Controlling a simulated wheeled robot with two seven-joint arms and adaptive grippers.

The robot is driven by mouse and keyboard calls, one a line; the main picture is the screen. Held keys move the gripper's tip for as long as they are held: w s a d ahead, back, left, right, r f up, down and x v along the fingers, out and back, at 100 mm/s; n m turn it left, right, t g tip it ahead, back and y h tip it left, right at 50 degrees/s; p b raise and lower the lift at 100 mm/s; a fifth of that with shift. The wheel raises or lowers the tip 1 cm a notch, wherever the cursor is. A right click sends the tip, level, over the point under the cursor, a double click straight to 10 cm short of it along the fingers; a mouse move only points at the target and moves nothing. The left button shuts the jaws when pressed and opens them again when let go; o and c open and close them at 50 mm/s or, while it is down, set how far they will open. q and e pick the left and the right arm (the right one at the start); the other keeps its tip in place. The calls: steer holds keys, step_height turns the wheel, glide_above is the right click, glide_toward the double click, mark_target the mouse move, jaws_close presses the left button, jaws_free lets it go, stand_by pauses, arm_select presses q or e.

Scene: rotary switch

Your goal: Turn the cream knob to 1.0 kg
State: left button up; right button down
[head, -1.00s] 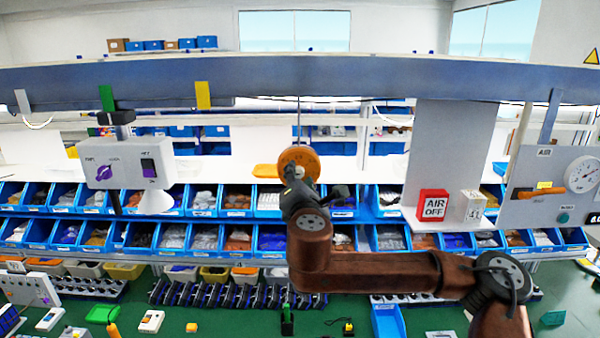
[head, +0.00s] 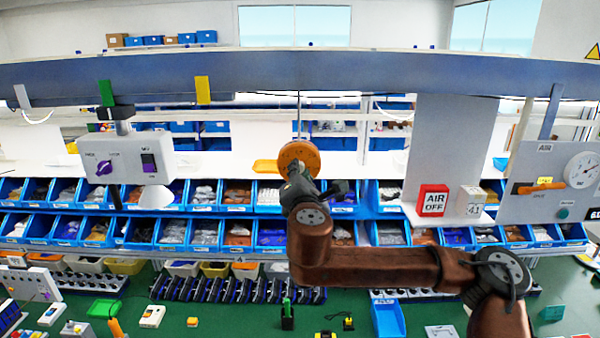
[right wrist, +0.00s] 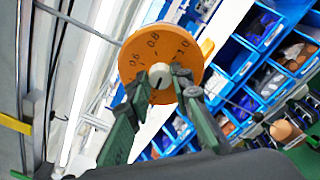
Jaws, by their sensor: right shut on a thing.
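The cream knob (right wrist: 160,75) sits at the middle of a round orange dial (right wrist: 157,55) in the right wrist view. The dial carries the marks 0.6, 0.8 and 1.0 along its upper part. My right gripper (right wrist: 163,86) is shut on the knob, with one dark green finger on each side. A dark line shows on the knob face, but I cannot tell which mark it points to. In the head view the orange dial (head: 298,156) hangs from a thin rod, and my right gripper (head: 297,180) covers the knob. My left gripper is not in view.
Rows of blue bins (head: 205,232) stand behind and below the dial. A grey switch box (head: 125,163) hangs at left. A blue-grey beam (head: 330,75) crosses above.

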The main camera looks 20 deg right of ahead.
steer(key=shift+f, duration=0.1)
steer(key=n+b, duration=0.4)
steer(key=n, duration=0.6)
steer(key=n+h+b, duration=0.1)
steer(key=n+b, duration=0.4)
steer(key=n, duration=0.5)
steer(key=n+g+h+b, duration=0.1)
steer(key=n+b, duration=0.4)
steer(key=n, duration=0.5)
steer(key=shift+w+a+f+n, duration=0.15)
steer(key=shift+w+a+n, duration=0.05)
steer(key=shift+a+n, duration=0.2)
stand_by(0.7)
stand_by(0.5)
